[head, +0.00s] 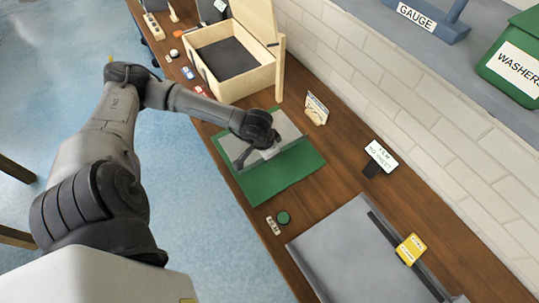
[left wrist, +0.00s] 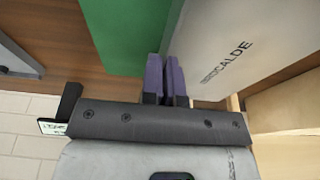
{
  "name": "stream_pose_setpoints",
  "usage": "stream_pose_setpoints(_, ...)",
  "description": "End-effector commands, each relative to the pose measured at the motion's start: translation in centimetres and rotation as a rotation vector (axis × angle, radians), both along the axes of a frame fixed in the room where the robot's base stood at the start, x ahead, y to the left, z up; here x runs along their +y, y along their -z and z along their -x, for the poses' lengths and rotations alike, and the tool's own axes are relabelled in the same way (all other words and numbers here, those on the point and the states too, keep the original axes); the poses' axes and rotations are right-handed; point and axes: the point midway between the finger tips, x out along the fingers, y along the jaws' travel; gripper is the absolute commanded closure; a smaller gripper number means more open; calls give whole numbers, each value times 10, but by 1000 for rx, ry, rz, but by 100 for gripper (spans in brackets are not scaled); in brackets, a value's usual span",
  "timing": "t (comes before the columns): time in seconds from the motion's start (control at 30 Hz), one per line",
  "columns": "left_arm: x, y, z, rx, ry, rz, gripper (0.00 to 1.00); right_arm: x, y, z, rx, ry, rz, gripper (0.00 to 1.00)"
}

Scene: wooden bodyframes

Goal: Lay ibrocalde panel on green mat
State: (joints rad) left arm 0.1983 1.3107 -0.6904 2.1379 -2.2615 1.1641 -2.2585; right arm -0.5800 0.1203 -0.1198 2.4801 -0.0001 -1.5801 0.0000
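The green mat (head: 287,180) lies on the wooden bench in the head view and also shows in the left wrist view (left wrist: 118,35). The ibrocalde panel (head: 290,127) is a flat light-grey sheet over the mat's upper part. In the left wrist view its lettered face (left wrist: 265,25) slants to the right of the fingers. My left gripper (head: 246,160) is over the mat. Its two purple fingers (left wrist: 165,80) are close together, with the panel's edge running in between them. Whether the panel touches the mat is hidden. My right gripper is not in view.
A wooden box (head: 275,78) with a raised lid stands just beyond the mat. A small card stand (head: 316,110) and a film sign (head: 381,155) are to the right. A green round piece (head: 284,217) and a large grey plate (head: 345,255) lie nearer. A brick wall borders the bench.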

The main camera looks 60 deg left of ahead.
Motion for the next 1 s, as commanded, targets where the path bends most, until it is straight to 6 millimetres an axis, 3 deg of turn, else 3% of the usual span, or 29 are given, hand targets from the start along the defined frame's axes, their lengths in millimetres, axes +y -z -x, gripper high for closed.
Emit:
stream_pose_setpoints(0.37,13,14,-8,0,0,2,100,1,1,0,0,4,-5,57)
stream_pose_setpoints(0.67,13,48,-8,0,2,3,100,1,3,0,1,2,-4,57)
stream_pose_setpoints(1.0,13,51,-8,-1,2,0,100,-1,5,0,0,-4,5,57)
